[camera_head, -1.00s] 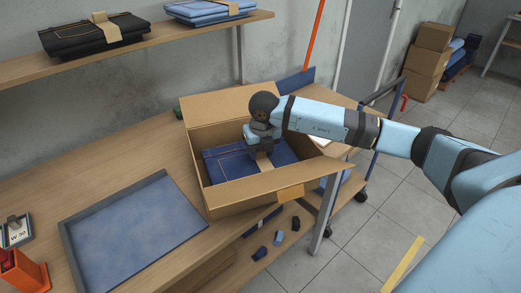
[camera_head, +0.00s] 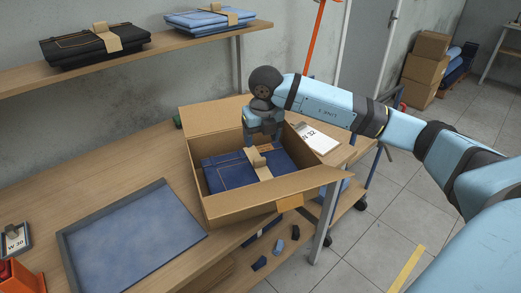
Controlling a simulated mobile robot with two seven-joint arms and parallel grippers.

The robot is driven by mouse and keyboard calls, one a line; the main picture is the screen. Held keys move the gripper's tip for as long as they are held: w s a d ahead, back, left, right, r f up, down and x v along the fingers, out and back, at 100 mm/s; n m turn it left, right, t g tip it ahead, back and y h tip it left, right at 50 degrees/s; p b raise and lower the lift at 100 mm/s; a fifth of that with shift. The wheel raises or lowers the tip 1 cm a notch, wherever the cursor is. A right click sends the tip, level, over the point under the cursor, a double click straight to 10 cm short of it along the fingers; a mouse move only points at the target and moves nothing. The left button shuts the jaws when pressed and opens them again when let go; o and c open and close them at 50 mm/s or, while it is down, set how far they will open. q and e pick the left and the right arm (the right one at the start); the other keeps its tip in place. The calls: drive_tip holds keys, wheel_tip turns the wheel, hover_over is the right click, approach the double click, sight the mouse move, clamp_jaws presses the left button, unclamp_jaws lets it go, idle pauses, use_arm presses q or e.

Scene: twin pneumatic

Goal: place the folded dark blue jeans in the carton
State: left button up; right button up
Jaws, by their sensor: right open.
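The folded dark blue jeans (camera_head: 226,173) lie flat inside the open carton (camera_head: 250,208), with a tan paper band (camera_head: 258,163) around them. The carton stands on the wooden table with its flaps spread out. My right gripper (camera_head: 265,141) is open and empty above the far part of the jeans, apart from the band. Its fingertips are small and partly hidden by the wrist. My left gripper is not in view.
An empty blue-lined tray (camera_head: 135,232) lies on the table at the left. A clipboard marked 32 (camera_head: 316,138) lies behind the carton's right side. Black jeans (camera_head: 95,45) and light blue jeans (camera_head: 210,18) sit on the shelf above.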

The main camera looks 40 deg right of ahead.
drive_tip(key=shift+s+r, duration=0.2)
drive_tip(key=shift+r, duration=1.2)
